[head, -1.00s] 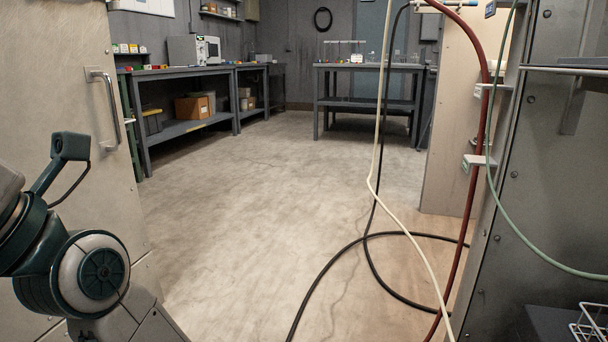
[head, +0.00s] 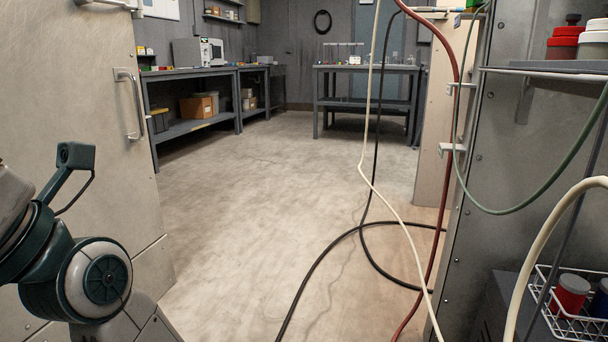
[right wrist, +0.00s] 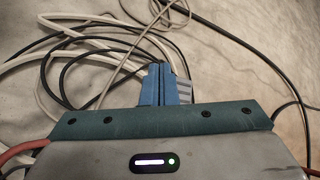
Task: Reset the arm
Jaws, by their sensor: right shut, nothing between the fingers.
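In the right wrist view, my right gripper (right wrist: 161,88) has its blue fingers pressed together, with nothing visible between them. It is above the floor, with looping white and black hoses below and beyond it. Whether the fingers touch any hose cannot be told. My right arm does not show in the head view. My left arm shows at the lower left of the head view, bent beside the pale panel, but its gripper is out of view.
White, black and red hoses (head: 366,180) hang and loop on the floor ahead. A pale panel with a handle (head: 130,104) stands left.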

